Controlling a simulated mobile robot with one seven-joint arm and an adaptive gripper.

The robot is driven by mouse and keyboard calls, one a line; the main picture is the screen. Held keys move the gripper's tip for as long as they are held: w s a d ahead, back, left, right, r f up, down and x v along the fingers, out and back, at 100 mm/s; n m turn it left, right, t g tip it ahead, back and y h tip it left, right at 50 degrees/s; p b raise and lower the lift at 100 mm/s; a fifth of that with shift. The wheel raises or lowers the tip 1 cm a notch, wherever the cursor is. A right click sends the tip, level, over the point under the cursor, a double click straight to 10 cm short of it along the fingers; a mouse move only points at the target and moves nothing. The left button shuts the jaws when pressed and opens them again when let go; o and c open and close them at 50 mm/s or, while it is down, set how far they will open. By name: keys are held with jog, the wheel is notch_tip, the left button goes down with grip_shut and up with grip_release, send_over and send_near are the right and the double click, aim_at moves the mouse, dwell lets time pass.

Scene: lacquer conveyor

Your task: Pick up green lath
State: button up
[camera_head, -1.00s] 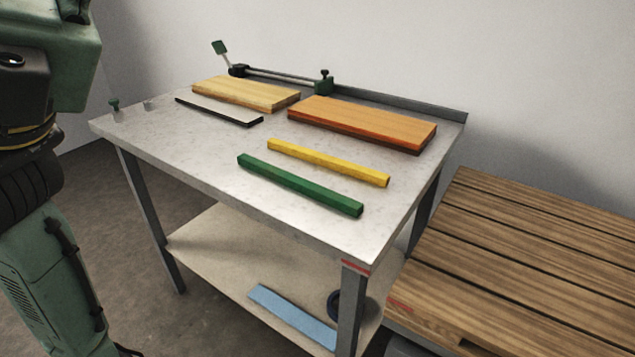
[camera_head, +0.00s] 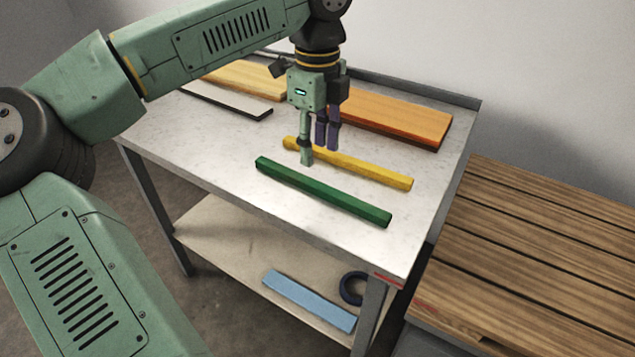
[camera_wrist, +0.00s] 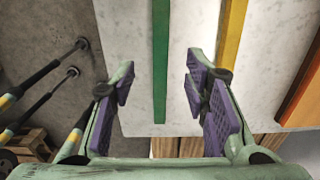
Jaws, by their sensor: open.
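The green lath (camera_head: 322,191) lies flat on the metal-topped table (camera_head: 215,135), near its front edge. The yellow lath (camera_head: 365,170) lies behind it, roughly parallel. My gripper (camera_head: 319,155) is open and empty, pointing down above the table, over the laths in the head view. In the wrist view, my gripper's purple-padded fingers (camera_wrist: 165,98) are spread apart. The green lath (camera_wrist: 160,60) shows between and beyond them, nearer the left finger. The yellow lath (camera_wrist: 230,35) is further right, beyond the right finger. The exact height of the fingertips above the lath cannot be told.
Two wooden boards, one pale (camera_head: 245,78) and one orange (camera_head: 400,122), and a dark-edged strip (camera_head: 228,101) lie at the back of the table. A slatted wooden pallet (camera_head: 540,235) stands to the right. A blue piece (camera_head: 310,300) and dark ring (camera_head: 352,289) are on the lower shelf.

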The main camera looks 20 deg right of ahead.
aim_at(318, 185)
notch_tip(318, 185, down, 8)
jog(key=shift+f+p, duration=0.2)
jog(key=shift+p, duration=0.95)
jog(key=shift+c, duration=0.6)
grip_shut()
